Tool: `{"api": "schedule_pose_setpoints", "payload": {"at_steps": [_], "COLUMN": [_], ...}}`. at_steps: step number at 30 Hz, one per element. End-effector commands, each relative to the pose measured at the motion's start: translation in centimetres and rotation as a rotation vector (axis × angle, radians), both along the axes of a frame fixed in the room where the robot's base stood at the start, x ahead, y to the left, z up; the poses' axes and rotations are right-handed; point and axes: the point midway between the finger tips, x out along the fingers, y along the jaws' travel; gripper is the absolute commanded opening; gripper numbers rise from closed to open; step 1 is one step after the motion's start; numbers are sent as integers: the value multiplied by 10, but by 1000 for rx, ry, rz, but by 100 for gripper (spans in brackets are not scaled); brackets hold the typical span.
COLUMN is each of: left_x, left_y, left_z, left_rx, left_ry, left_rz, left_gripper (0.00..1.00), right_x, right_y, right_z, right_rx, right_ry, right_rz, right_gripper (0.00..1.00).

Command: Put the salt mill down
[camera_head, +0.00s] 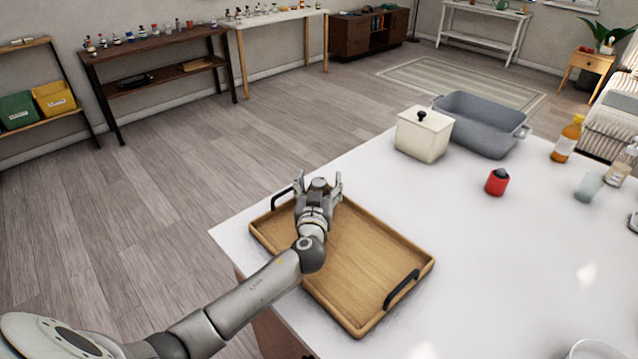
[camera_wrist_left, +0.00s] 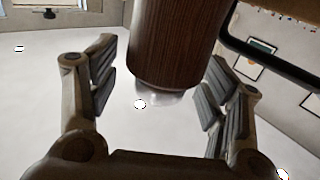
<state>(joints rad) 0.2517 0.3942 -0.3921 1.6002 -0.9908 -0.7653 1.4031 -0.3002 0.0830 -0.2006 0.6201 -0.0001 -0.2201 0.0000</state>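The salt mill appears to be the dark brown wooden cylinder (camera_wrist_left: 175,40) with a pale, shiny end in the left wrist view. It sits between the two fingers of my left gripper (camera_wrist_left: 155,95), which are spread apart with a gap visible on the left side. In the head view my left gripper (camera_head: 319,184) is over the far left part of the wooden tray (camera_head: 365,255), fingers spread. The mill is mostly hidden there by the gripper. I cannot tell whether its base touches the tray. My right gripper is not in view.
The tray has black handles (camera_head: 402,289) at its ends. On the white counter (camera_head: 480,270) stand a lidded cream pot (camera_head: 424,138), a grey-blue pan (camera_head: 485,128), a small red container (camera_head: 496,182) and several bottles at right. The counter right of the tray is clear.

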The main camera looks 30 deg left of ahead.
Motion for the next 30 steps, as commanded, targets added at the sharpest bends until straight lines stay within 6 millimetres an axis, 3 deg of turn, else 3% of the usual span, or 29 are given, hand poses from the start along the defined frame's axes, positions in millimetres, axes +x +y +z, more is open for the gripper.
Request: {"api": "schedule_pose_setpoints", "payload": {"at_steps": [9,21,30], "left_x": [0,-51,-69], "left_y": [0,-21,-28], "left_z": [6,0,2], "left_rx": [1,-3,0], "left_ry": [-1,0,-1], "left_rz": [0,0,0], "left_gripper": [71,71,71], "right_x": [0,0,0], "right_y": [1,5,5], "right_z": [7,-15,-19], "right_rx": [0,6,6], "right_ry": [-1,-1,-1], "right_rz": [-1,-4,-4], "right_gripper": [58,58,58]}}
